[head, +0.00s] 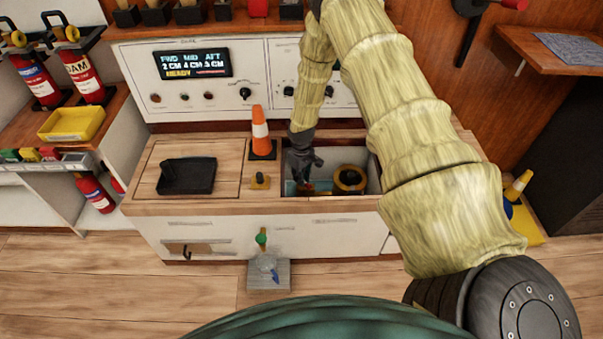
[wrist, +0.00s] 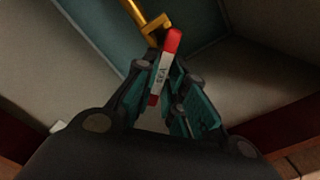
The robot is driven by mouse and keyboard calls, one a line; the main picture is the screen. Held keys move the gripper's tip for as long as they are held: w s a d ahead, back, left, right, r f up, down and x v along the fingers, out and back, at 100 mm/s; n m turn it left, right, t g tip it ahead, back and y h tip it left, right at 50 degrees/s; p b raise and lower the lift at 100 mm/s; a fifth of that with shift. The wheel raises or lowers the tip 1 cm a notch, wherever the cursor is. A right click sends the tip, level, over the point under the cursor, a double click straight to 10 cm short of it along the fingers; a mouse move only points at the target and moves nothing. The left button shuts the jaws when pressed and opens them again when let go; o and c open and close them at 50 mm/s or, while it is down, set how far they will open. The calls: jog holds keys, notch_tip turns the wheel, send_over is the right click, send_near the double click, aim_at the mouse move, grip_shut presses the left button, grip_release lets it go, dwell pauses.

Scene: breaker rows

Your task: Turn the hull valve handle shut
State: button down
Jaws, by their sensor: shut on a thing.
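The hull valve handle (wrist: 172,42) is a red lever with a white label that seems to read "SEA". It shows in the wrist view, slanting up from between my fingers. A brass valve part (wrist: 147,18) stands just beyond its red end. My gripper (wrist: 165,85) is shut on the handle, with teal finger pads on both sides. In the head view my gripper (head: 304,172) reaches down into the open recess (head: 345,218) in the counter. The handle is mostly hidden by my gripper there.
A round yellow-rimmed object (head: 350,178) lies in the recess, right of my gripper. An orange cone (head: 261,133) and a small yellow-based piece (head: 261,181) stand left of the recess. A black tray (head: 187,176) sits farther left. A panel with a display (head: 192,65) stands behind.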

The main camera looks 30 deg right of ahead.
jog(key=n+p, duration=0.2)
jog(key=n, duration=0.3)
jog(key=shift+r+n, duration=0.1)
jog(key=shift+n, duration=0.2)
jog(key=shift+a+n+p, duration=0.1)
jog(key=shift+n+p, duration=0.65)
jog(key=shift+n, duration=1.35)
jog(key=c, duration=1.5)
grip_release()
jog(key=shift+s, duration=0.1)
jog(key=shift+r, duration=5.9)
